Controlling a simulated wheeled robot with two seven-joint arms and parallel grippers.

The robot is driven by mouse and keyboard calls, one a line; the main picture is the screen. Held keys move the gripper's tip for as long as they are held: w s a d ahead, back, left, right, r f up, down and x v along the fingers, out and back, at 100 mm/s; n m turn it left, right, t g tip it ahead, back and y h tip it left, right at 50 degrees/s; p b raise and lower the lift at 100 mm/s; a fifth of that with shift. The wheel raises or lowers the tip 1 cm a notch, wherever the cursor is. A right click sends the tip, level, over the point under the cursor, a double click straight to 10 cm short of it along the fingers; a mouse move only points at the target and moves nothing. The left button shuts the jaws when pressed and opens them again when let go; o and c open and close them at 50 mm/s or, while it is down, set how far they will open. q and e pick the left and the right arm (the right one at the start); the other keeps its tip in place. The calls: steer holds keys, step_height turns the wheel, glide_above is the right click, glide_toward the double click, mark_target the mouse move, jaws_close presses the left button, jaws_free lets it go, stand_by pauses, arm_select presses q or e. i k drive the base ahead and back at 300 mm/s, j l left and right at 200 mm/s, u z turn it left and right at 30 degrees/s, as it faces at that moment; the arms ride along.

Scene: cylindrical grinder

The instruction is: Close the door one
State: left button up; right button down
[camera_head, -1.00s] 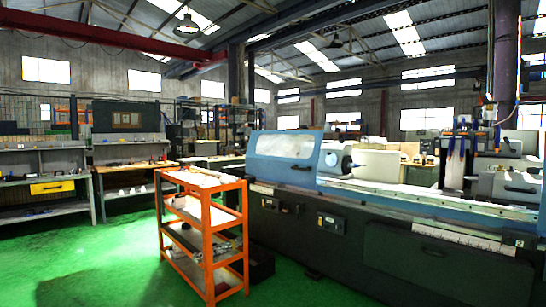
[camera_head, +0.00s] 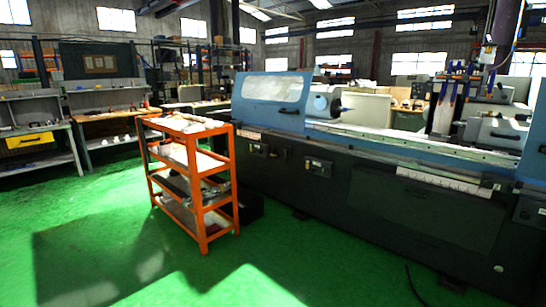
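The long cylindrical grinder (camera_head: 330,165) runs from the middle to the right edge, blue above and dark below. A blue sliding door (camera_head: 271,101) with a clear window and a dark handle stands at its left end. The work area to the right of this door is uncovered, showing a spindle head (camera_head: 325,104) and the long bed (camera_head: 400,138). A second blue panel (camera_head: 535,150) is cut off at the right edge; I cannot tell whether it is a door. Neither of my grippers is in view.
An orange shelf cart (camera_head: 190,175) with parts on its shelves stands close in front of the grinder's left end. Workbenches (camera_head: 110,115) line the back left. The green floor (camera_head: 110,240) is free in front. A dark cable (camera_head: 414,285) lies at the bottom right.

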mark_target(275, 88)
steer(key=i, duration=1.85)
steer(key=i+u, duration=0.15)
steer(key=i, duration=1.75)
